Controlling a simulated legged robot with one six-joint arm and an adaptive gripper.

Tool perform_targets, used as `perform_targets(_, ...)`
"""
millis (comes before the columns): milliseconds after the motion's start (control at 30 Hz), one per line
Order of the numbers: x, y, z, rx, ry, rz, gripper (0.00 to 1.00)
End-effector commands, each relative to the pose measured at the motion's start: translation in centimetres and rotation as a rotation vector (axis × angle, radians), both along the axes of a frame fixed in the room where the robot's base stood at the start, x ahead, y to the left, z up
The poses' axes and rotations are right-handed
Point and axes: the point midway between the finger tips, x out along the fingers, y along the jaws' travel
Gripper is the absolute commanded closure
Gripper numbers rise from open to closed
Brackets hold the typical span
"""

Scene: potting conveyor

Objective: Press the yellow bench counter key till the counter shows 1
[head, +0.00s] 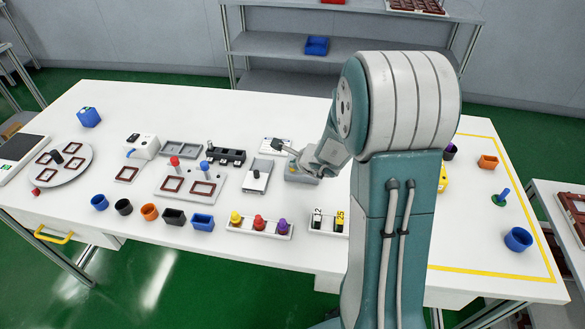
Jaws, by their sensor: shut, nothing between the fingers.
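My gripper (281,147) is shut and empty, reaching left over the middle of the table. Its tip is over or beside a small pale plate (268,149); I cannot tell whether they touch. A low grey unit with a yellow edge (301,179) lies just under my gripper and is partly hidden by it. A yellow object (443,181) shows at the right edge of my arm, mostly hidden by it. I cannot make out which of these is the counter. No yellow key and no counter reading can be read in this view.
A grey slider unit (257,178) and a board with red and blue knobs (190,186) stand left of my gripper. A rack of coloured knobs (259,228) is at the front. A blue cup (518,239) stands inside the yellow outline at right. The table has bare room at back left.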

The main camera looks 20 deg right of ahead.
Motion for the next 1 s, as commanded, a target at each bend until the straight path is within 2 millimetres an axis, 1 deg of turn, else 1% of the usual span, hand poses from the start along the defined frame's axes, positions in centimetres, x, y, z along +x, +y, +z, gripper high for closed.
perform_targets(1000,-0.01,0.0,-0.76,0.0,0.001,0.001,1.0)
